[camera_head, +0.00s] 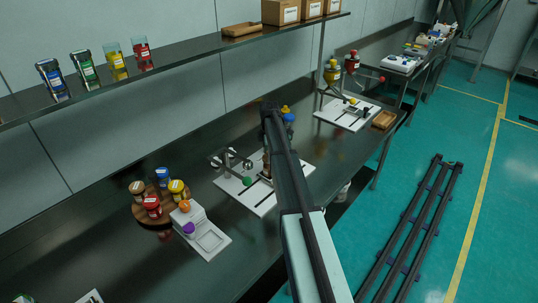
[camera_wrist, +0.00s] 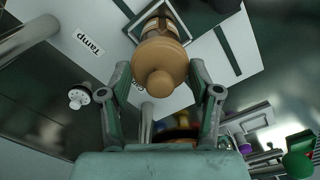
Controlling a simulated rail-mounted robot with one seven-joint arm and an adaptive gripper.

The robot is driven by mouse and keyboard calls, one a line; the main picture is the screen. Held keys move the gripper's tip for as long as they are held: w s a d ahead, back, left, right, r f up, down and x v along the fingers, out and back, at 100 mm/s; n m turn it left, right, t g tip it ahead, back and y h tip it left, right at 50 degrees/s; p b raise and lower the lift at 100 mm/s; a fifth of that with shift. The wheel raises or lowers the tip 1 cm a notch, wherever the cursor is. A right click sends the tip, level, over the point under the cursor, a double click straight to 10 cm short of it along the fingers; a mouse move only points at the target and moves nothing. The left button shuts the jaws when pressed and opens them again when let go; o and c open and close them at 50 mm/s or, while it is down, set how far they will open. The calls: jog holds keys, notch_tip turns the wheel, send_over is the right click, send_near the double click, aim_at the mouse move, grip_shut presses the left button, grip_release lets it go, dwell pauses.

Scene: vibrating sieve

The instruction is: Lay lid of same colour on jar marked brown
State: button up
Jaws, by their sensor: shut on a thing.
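In the wrist view my gripper (camera_wrist: 160,68) has its fingers on either side of a tan-brown lid (camera_wrist: 162,65) with a round knob, closed on it. Directly beyond the lid is a brownish body with a pale label (camera_wrist: 160,22), seemingly a jar, at a dark square frame on the white board. I cannot tell whether lid and body touch. In the head view my arm hides the gripper; a small brown part (camera_head: 266,165) shows beside it over the board. A jar with a brown-white top (camera_head: 137,188) stands on the round wooden tray (camera_head: 150,219).
Blue (camera_head: 162,176), yellow (camera_head: 177,189) and red (camera_head: 152,206) jars share the tray. A white device (camera_head: 209,240) with orange and purple knobs is near. Several coloured jars line the shelf (camera_head: 190,58).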

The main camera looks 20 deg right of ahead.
jog(key=shift+f, duration=0.45)
dwell(1.4)
dwell(0.3)
jog(key=o, duration=0.9)
jog(key=shift+o, duration=0.8)
jog(key=shift+r, duration=0.15)
jog(key=shift+r+p, duration=1.45)
jog(key=shift+r, duration=1.95)
